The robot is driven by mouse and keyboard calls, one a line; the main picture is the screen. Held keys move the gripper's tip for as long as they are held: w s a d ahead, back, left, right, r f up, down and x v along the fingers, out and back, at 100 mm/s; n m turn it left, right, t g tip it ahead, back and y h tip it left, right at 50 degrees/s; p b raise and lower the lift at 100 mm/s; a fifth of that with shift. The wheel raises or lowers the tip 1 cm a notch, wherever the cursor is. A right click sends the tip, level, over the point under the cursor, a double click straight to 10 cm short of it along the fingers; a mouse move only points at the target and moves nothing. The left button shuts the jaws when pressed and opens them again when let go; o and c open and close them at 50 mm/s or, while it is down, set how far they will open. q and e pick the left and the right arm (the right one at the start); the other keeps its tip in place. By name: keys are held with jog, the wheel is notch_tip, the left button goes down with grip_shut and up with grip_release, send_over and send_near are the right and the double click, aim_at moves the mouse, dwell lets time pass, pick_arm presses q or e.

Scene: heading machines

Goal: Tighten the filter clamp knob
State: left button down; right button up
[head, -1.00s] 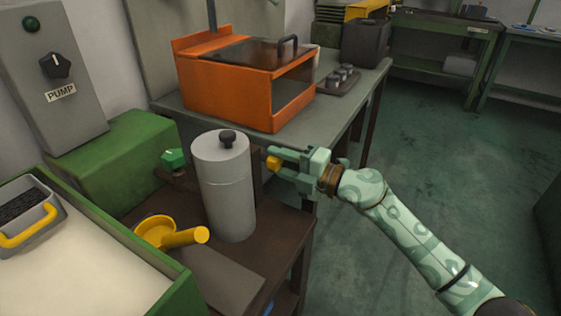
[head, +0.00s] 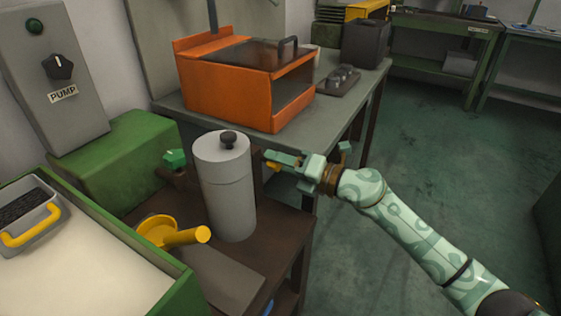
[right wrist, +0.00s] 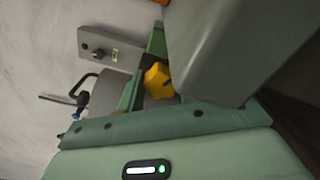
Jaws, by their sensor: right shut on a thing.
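The filter is an upright pale grey cylinder (head: 226,190) with a black knob (head: 228,139) on its lid. The yellow clamp knob (head: 272,167) is at the filter's right side, mostly hidden by my fingers in the head view. It also shows in the right wrist view as a faceted yellow knob (right wrist: 158,82) between the two fingers. My right gripper (head: 278,163) comes in from the right and is shut on the clamp knob. My left gripper is not in view.
A green valve handle (head: 175,159) is left of the filter. An orange hooded machine (head: 230,90) stands on the bench behind. A grey pump panel (head: 60,75) is at far left. Open floor lies right.

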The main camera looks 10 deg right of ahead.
jog(key=shift+f, duration=0.15)
jog(key=o, duration=1)
pick_arm(q)
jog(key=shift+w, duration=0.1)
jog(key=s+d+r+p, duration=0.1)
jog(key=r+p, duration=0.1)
jog(key=p, duration=0.1)
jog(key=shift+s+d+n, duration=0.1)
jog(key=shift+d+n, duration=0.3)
pick_arm(e)
jog(key=v, duration=1.6)
jog(key=shift+d, duration=0.2)
jog(key=shift+s, duration=0.1)
